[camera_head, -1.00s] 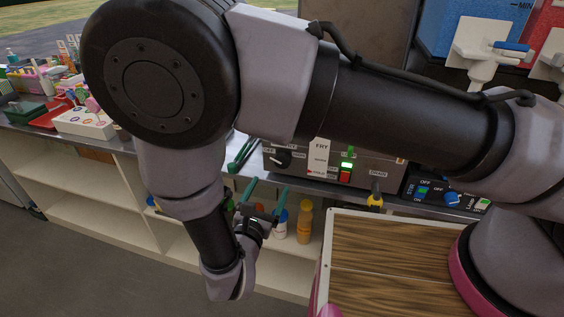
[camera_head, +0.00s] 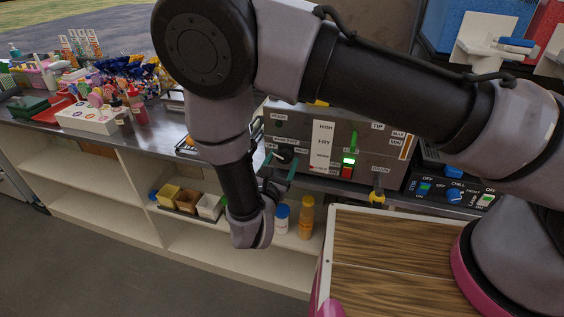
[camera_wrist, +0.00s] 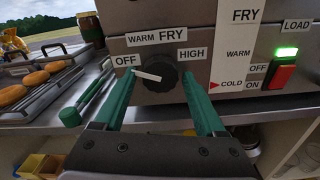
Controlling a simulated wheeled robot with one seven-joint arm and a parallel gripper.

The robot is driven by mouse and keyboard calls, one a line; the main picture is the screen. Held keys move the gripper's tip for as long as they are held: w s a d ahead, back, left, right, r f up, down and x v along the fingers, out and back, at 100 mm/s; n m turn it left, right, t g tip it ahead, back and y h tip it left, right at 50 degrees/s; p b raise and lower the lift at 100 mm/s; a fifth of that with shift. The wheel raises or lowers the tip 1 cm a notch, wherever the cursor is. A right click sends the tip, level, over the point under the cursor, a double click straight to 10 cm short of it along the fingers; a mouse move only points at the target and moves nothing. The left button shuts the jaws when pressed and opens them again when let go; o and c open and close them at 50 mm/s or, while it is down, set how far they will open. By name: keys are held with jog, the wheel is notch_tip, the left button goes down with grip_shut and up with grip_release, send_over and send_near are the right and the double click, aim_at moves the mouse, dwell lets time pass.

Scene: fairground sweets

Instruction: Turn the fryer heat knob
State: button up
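The fryer (camera_head: 377,156) is a grey metal box on the counter, partly behind my arm. Its heat knob (camera_wrist: 157,74) is black with a white pointer, ringed by OFF, WARM, FRY and HIGH labels. The pointer is directed left, towards OFF. My gripper (camera_wrist: 162,92) has green fingers and is open, one finger on each side of the knob; I cannot tell whether they touch it. In the head view my gripper (camera_head: 281,166) is at the fryer's front, largely covering the knob.
A red switch (camera_wrist: 279,77) with a lit green lamp is right of the knob. A green-handled tool (camera_wrist: 84,103) lies left, beside a tray of doughnuts (camera_wrist: 32,84). A yellow-handled drain valve (camera_head: 377,197) sticks out. Bottles (camera_head: 306,217) stand on the shelf below.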

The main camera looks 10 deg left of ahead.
jog(key=c, duration=0.9)
jog(key=shift+c, duration=0.2)
jog(key=shift+m, duration=0.3)
jog(key=m, duration=0.4)
jog(key=shift+m, duration=2.1)
jog(key=o, duration=1.4)
jog(key=shift+s, duration=0.15)
